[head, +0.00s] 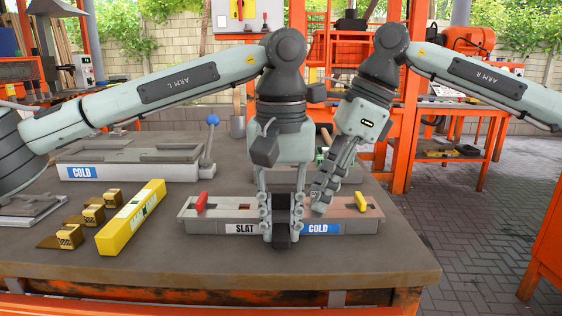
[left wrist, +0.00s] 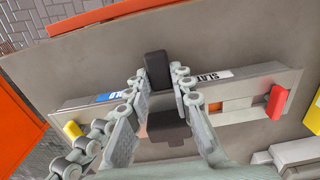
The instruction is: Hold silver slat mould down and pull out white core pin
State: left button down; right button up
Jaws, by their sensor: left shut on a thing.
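The silver slat mould (head: 215,226), labelled SLAT and COLD, lies along the front of the bench; it also shows in the left wrist view (left wrist: 245,85). It has a red tab (head: 201,202) at its left end and a yellow tab (head: 361,202) at its right end. My left gripper (head: 281,236) points down at the mould's middle, its fingers shut on a black block (left wrist: 157,70) there. My right gripper (head: 320,203) is low over the mould's right half, beside my left gripper; its jaw opening is unclear. I cannot make out the white core pin.
A yellow bar (head: 132,217) and several small golden blocks (head: 93,214) lie to the left. Behind stands another grey mould (head: 130,168) marked COLD, with a blue-knobbed lever (head: 213,120). The bench front edge is close to the slat mould. Bare bench lies at the front right.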

grip_shut()
jog(key=shift+r, duration=4.05)
dwell(0.5)
pick_arm(q)
jog(key=c, duration=1.3)
grip_release()
jog(key=shift+o, duration=0.2)
